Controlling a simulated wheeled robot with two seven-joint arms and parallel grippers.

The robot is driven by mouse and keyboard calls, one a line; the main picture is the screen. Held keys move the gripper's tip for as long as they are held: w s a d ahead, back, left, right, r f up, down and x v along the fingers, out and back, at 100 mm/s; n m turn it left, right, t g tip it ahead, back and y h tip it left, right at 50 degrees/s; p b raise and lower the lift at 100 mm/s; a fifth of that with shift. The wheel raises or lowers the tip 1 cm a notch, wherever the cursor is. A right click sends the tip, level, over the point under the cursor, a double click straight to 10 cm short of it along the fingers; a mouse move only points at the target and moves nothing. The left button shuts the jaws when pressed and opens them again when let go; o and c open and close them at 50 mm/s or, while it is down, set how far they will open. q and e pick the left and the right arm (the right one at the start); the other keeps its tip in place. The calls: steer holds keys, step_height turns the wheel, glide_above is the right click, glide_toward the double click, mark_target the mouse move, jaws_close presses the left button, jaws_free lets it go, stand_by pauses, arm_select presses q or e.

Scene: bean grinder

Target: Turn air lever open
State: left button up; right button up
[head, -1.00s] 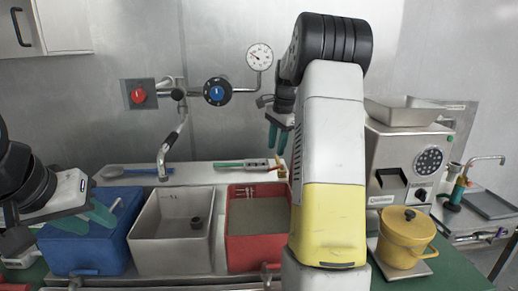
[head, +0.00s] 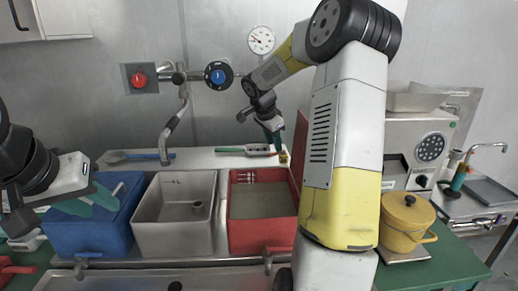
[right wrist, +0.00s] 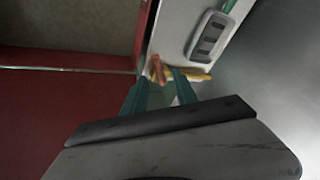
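A small yellow lever-like piece (head: 284,157) sits at the right end of the white ledge, behind the red bin. It looks like the air lever, though it is small and partly hidden. The right wrist view shows a yellow bar (right wrist: 196,75) and an orange-red piece (right wrist: 157,70) just beyond my fingertips. My right gripper (head: 273,142) points down just above the yellow piece. Its teal fingers (right wrist: 162,88) look apart, with nothing clearly held; contact cannot be told. My left gripper (head: 92,203) is open and empty over the blue bin at the left.
The blue bin (head: 88,236), white bin (head: 178,240) and red bin (head: 262,237) stand in a row. Wall valves and a gauge (head: 261,40) are behind. A yellow pot (head: 402,222) stands right.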

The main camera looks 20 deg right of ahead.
mark_target(275, 153)
steer(key=shift+x, duration=1.7)
steer(key=shift+c, duration=0.4)
jaws_close()
steer(key=shift+r, duration=0.1)
